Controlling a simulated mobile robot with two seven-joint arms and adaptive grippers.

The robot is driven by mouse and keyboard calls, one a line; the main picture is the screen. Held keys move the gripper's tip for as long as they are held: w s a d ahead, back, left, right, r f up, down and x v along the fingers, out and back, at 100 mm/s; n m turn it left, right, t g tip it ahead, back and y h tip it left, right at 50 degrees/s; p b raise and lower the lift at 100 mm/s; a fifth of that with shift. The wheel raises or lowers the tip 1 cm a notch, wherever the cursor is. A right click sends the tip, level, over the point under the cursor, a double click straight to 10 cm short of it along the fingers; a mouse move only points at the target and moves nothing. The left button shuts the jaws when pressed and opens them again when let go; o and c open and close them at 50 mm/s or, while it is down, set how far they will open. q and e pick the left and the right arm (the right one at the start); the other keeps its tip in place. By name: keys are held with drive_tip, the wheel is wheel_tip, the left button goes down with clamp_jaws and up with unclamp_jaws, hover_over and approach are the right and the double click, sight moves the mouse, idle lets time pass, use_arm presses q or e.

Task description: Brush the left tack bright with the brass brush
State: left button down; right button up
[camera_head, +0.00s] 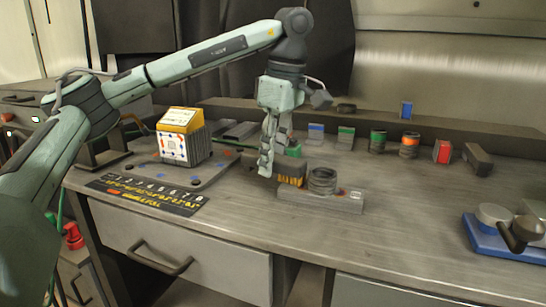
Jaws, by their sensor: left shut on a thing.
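My left gripper (274,155) hangs down over the bench and is shut on the brass brush (290,171), whose yellow-brown bristles show just right of the fingers. The bristles are at the left end of a low grey block (320,199). I cannot tell whether they touch it. A ribbed dark grey cylinder (322,180) stands on the block, right of the brush. A small red spot (341,190) shows near the block's right end. The left tack cannot be made out; the brush covers that end of the block. My right gripper is not in view.
A white box with a yellow top (182,143) stands on a grey plate at left, behind a dark numbered strip (146,194). Several coloured spools and blocks (377,141) line the back. A blue tray (508,243) is at right. The front-right bench top (410,215) is clear.

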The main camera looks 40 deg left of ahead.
use_arm(q)
drive_tip(key=shift+f, duration=0.3)
idle(0.4)
drive_tip(key=shift+s, duration=0.1)
drive_tip(key=shift+s+d, duration=0.15)
drive_tip(key=shift+s, duration=0.35)
drive_tip(key=shift+w+a+p, duration=0.15)
drive_tip(key=shift+w+p, duration=0.15)
drive_tip(key=shift+w, duration=0.3)
drive_tip(key=shift+w+a+p, duration=0.15)
drive_tip(key=shift+w+p, duration=0.15)
drive_tip(key=shift+w, duration=0.25)
drive_tip(key=shift+f, duration=0.1)
drive_tip(key=shift+s, duration=0.2)
